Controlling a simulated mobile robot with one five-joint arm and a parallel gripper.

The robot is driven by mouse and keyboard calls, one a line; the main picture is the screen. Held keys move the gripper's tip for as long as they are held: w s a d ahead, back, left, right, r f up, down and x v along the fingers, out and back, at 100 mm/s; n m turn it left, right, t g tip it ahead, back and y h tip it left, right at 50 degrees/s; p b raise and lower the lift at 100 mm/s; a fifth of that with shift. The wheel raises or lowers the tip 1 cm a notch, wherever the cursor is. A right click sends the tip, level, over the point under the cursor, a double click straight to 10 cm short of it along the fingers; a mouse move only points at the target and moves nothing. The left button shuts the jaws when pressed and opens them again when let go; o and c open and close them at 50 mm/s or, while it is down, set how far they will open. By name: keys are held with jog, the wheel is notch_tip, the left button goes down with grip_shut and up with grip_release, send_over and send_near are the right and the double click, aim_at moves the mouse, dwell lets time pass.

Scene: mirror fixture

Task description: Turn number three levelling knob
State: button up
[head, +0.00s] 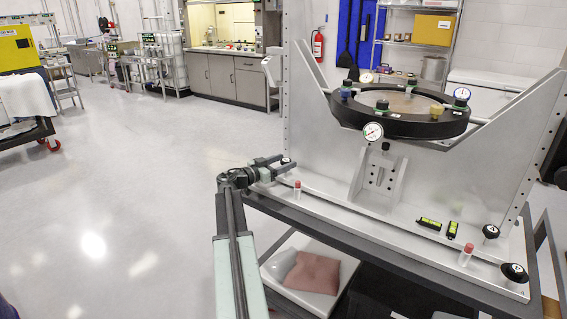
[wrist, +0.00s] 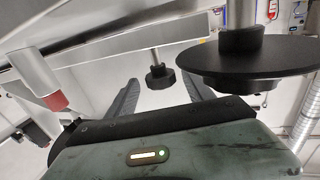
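The mirror fixture (head: 400,205) is a grey metal frame carrying a round dark ring mount (head: 400,122). Black levelling knobs sit along its base: two at the right front, one smaller (head: 490,231) and one wider (head: 514,272). No number is readable on them. My gripper (head: 281,164) is at the left end of the base, beside another small dark knob (head: 286,160). In the wrist view my gripper (wrist: 160,92) is open, its fingers apart. A small black knob (wrist: 160,77) on a metal stem shows between them, with no clear contact. A wide black disc knob (wrist: 250,52) is at the right.
Red-tipped posts stand on the base at left (head: 297,189) and right (head: 466,255); one is close at left in the wrist view (wrist: 52,88). Dial gauges (head: 372,132) surround the ring. Floor (head: 120,200) at left is clear.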

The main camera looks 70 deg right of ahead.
jog(key=v, duration=0.8)
jog(key=shift+d, duration=0.1)
